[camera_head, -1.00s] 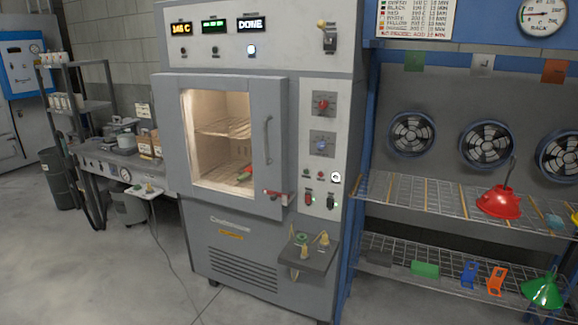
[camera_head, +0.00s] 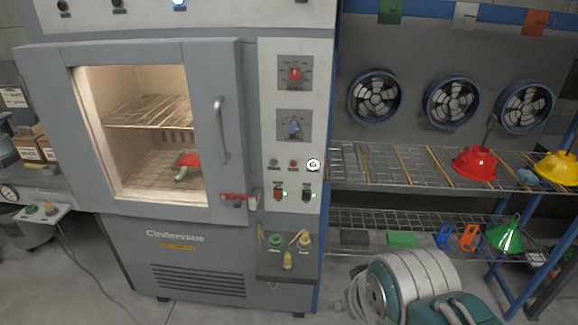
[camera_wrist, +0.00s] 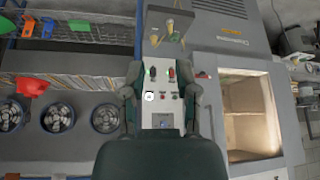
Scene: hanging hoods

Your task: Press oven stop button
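The oven (camera_head: 180,235) has a control panel (camera_head: 267,110) to the right of its door. Low on the panel is a row with a small green button (camera_head: 273,163), a small red button (camera_head: 292,164) and a round white spot (camera_head: 313,165). The panel also shows upside down in the wrist view, with the white spot (camera_wrist: 149,96) between the fingers. My gripper (camera_wrist: 161,73) is open and empty, its two dark fingers framing the panel. I cannot tell how far the fingertips are from it. No button label is readable.
The oven door (camera_head: 225,180) has a handle and a red latch (camera_head: 238,198). A small shelf (camera_head: 285,268) juts out below the panel. A wire rack (camera_head: 400,165) with red and yellow hoods stands to the right.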

